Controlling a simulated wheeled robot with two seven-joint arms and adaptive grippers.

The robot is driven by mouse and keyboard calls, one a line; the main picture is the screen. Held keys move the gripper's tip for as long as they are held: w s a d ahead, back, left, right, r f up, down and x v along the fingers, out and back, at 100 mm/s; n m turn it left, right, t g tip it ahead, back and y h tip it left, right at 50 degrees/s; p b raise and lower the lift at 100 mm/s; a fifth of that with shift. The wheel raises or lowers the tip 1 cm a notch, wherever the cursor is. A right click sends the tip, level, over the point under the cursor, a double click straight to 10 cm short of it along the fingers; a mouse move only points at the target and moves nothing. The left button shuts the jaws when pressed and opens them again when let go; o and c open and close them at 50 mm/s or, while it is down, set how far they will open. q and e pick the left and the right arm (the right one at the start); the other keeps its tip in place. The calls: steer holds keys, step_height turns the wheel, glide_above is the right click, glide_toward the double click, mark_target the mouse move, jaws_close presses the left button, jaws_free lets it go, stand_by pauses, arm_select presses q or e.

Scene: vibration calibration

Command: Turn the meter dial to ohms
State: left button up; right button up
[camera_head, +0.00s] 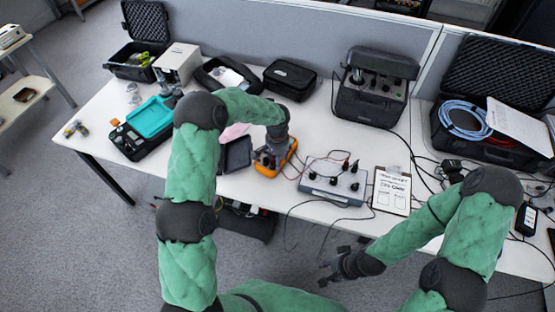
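The orange-edged meter (291,158) lies on the white table near its front edge, left of a grey instrument box. My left gripper (269,155) reaches down over the meter and hides much of its face, including the dial. I cannot tell whether it touches the dial, or whether its fingers are open or shut. My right gripper (326,272) is in front of the table, over the floor; its fingers look spread and empty.
The grey instrument box (333,181) with cables stands right of the meter, and a clipboard (391,191) lies beside it. A dark pad (236,154) is left of the meter. Black cases (289,79) line the table's back. Cables hang over the front edge.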

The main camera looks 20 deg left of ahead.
arm_select(q)
jaws_close()
jaws_free()
steer(key=shift+r, duration=0.1)
step_height(320, 180, up, 12)
stand_by(0.6)
